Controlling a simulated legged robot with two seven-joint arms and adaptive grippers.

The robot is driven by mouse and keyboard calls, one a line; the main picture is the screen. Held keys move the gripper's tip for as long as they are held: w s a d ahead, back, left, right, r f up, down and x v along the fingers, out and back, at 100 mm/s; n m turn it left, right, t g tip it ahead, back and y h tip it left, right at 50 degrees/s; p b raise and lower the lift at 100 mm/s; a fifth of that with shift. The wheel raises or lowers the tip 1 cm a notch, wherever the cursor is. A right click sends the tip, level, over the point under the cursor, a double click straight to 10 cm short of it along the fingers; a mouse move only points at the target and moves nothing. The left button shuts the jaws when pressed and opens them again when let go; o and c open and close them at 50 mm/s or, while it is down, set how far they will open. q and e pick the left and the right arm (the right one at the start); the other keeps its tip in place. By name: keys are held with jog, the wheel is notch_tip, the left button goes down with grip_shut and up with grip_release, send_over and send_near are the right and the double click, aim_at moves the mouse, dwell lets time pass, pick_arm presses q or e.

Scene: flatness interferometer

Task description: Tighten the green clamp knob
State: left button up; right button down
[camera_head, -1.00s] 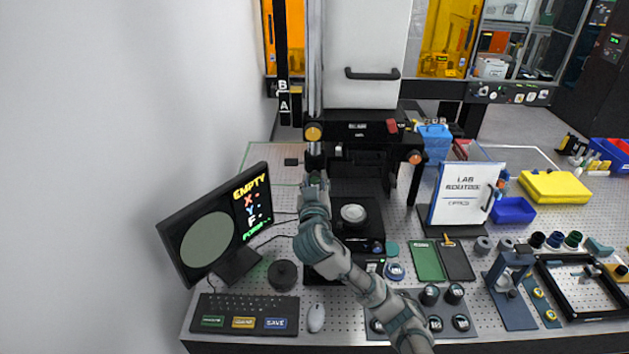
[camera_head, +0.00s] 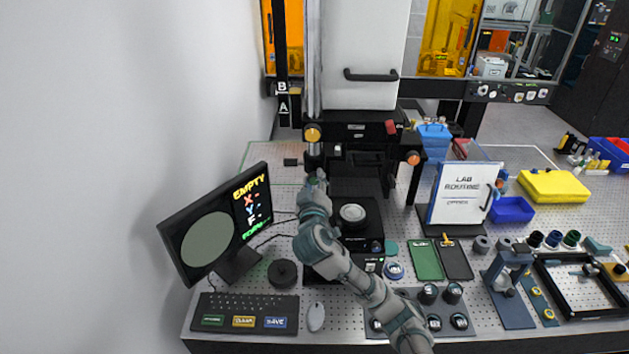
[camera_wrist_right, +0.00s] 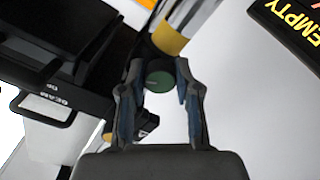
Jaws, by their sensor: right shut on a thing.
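The green clamp knob (camera_wrist_right: 159,81) shows in the right wrist view as a dark green round cap with a light mark on its face. It sits between the two fingertips of my right gripper (camera_wrist_right: 160,74), which is shut on it. There the gripper and wrist mostly hide the green knob. My left gripper is not in view.
A monitor (camera_head: 208,238) stands left of my right arm. The stage with a round pale disc (camera_head: 352,213) lies just right of my wrist. A keyboard (camera_head: 246,312), a mouse (camera_head: 316,318) and a dark round weight-like piece (camera_head: 283,273) lie in front.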

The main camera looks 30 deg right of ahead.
jog(key=n, duration=1.2)
jog(key=shift+f, duration=0.1)
jog(key=shift+n, duration=0.3)
dwell(0.3)
jog(key=c, duration=1)
grip_release()
jog(key=shift+o, duration=1)
jog(key=shift+w+a, duration=0.1)
jog(key=shift+s+a, duration=0.1)
jog(key=shift+s, duration=0.1)
jog(key=v, duration=1.1)
jog(key=shift+s, duration=0.2)
